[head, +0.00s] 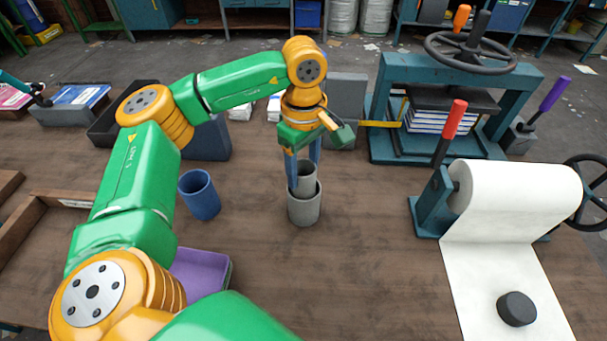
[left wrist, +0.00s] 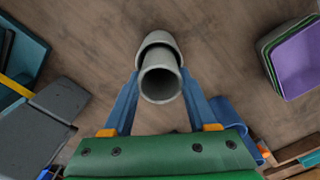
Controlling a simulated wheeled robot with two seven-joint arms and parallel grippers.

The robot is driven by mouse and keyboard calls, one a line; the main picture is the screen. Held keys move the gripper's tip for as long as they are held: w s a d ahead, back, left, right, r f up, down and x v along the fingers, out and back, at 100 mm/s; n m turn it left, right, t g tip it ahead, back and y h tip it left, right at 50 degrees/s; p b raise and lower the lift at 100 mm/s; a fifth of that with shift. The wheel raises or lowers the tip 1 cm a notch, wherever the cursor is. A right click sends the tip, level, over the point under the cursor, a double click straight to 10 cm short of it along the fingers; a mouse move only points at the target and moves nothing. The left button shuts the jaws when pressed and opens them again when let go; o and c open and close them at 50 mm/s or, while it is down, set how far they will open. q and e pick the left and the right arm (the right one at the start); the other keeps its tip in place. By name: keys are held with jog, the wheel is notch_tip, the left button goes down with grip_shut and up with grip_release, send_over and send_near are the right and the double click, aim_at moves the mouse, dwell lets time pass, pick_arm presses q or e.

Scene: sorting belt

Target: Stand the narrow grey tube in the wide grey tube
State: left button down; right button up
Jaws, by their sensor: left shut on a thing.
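The narrow grey tube (head: 306,181) is upright between the blue fingers of my left gripper (head: 303,168), which is shut on it. The wide grey tube (head: 304,210) stands upright on the table directly below. The narrow tube's lower end is at the wide tube's mouth; I cannot tell how far inside it is. In the left wrist view the narrow tube (left wrist: 160,86) shows its open end between the fingers. The wide tube's rim (left wrist: 158,36) shows behind it, and the narrow tube hides much of its mouth. My right gripper is not in view.
A blue cup (head: 200,196) stands left of the tubes, and a purple tray (head: 203,268) lies nearer. A teal press (head: 390,145) stands at the back right. A paper roll (head: 515,187) with a black disc (head: 517,308) on its sheet is at right. The table in front of the tubes is clear.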

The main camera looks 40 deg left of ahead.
pick_arm(q)
notch_tip(320, 180, down, 2)
jog(key=shift+w+f, duration=0.1)
jog(key=shift+f, duration=0.05)
jog(key=shift+f+b, duration=0.35)
jog(key=shift+c, duration=1)
grip_release()
jog(key=shift+r, duration=0.1)
notch_tip(320, 180, up, 13)
jog(key=p, duration=0.2)
jog(key=shift+f, duration=0.25)
